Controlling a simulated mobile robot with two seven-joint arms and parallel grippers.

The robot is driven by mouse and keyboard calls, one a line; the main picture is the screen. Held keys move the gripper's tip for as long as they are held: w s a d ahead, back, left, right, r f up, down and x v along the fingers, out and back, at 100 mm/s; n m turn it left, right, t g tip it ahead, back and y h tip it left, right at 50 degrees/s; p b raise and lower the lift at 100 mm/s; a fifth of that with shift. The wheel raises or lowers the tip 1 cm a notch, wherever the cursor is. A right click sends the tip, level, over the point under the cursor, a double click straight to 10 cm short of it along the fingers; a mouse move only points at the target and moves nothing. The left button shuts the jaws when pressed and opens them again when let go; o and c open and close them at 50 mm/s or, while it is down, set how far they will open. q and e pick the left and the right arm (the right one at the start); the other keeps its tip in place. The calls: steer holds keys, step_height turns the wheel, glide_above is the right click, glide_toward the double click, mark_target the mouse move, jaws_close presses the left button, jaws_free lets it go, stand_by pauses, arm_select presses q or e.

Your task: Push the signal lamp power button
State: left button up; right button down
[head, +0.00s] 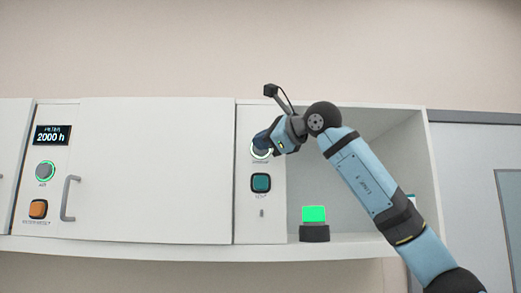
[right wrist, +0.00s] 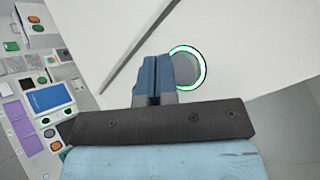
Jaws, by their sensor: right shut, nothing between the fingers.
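The signal lamp (head: 314,214) stands on the open shelf, with a bright green top on a dark base. In the right wrist view the shut fingertips (right wrist: 157,62) overlap the left side of the ringed button (right wrist: 201,68). I cannot tell whether they touch it. My left gripper is not in view.
A closed white cabinet door (head: 155,170) with a grey handle (head: 69,198) fills the middle left. Further left are a display (head: 52,135) reading 2000 h, a green-ringed round button (head: 45,171) and an orange square button (head: 38,208). A grey door (head: 480,160) stands at right.

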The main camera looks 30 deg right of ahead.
steer(key=s+a+b, duration=0.1)
steer(key=s+a, duration=0.2)
steer(key=s, duration=0.2)
steer(key=shift+b, duration=0.4)
stand_by(0.6)
